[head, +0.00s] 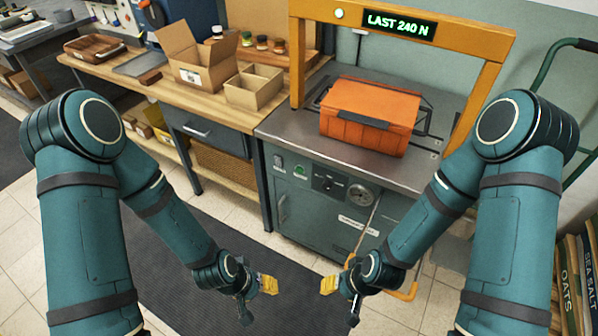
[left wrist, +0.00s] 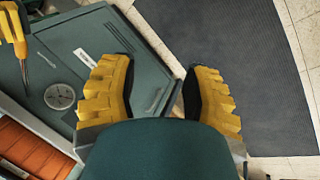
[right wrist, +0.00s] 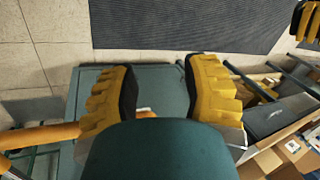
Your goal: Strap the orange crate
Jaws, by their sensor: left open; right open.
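The orange crate (head: 368,115) sits lid up on the metal top of the strapping machine (head: 290,128), beneath its yellow arch (head: 297,62). No strap shows around the crate's visible sides. Its orange side also shows at the lower left of the left wrist view (left wrist: 30,150). My left gripper (head: 262,285) and right gripper (head: 337,287) are open and empty in front of the machine, apart from the crate and facing each other. Open yellow fingers show in the left wrist view (left wrist: 157,95) and in the right wrist view (right wrist: 160,92).
The arch display (head: 399,25) reads "LAST 240 N", beside a lit green lamp (head: 339,13). A gauge (head: 361,195) and green button (head: 299,171) are on the front panel. A wooden bench (head: 215,105) with open cartons (head: 254,88) adjoins at left. A green hand truck (head: 548,70) stands right.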

